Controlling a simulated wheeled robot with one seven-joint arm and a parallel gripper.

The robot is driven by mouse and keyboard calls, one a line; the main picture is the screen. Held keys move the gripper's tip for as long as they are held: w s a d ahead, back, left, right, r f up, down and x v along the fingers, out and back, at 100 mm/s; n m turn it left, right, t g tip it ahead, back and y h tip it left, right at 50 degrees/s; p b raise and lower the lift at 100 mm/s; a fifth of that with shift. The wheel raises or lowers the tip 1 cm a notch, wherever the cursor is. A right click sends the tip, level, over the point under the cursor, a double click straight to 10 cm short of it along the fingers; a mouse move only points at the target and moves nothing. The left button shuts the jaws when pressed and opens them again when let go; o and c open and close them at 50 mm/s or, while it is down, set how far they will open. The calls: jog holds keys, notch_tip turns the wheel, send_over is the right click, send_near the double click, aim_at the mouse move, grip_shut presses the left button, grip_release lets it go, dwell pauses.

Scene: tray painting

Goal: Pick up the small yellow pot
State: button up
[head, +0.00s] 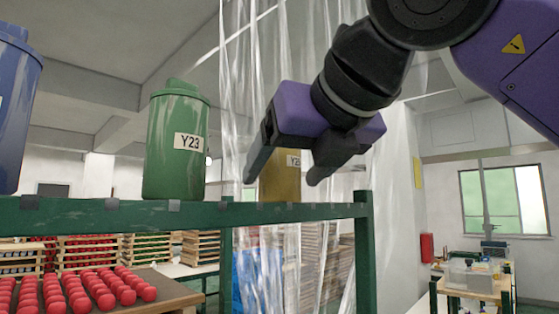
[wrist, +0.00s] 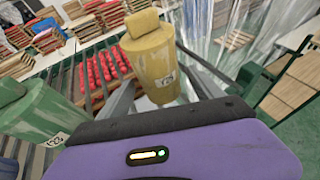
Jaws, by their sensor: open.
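The small yellow pot (head: 280,186) stands on the green rack shelf, right of a green pot, with a partly covered label starting "Y2". In the head view my gripper (head: 287,172) hangs in front of and above it, hiding its top. In the wrist view the yellow pot (wrist: 153,65), with its lid and label, shows just ahead of my gripper (wrist: 158,92). The grey fingers are apart, one toward each side of the pot's lower part. I cannot tell whether they touch it. My gripper holds nothing that I can see.
The green pot (head: 176,145) labelled Y23 stands left on the shelf (head: 110,214); a blue pot (head: 17,110) stands at the far left. A clear plastic curtain (head: 258,60) hangs behind. Red balls (head: 85,290) lie on a tray below.

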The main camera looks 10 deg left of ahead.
jog(key=shift+w+a+f, duration=0.25)
jog(key=shift+w+a, duration=0.05)
jog(key=shift+w, duration=0.15)
jog(key=c, duration=1)
jog(key=shift+c, duration=0.2)
jog(key=shift+r, duration=0.1)
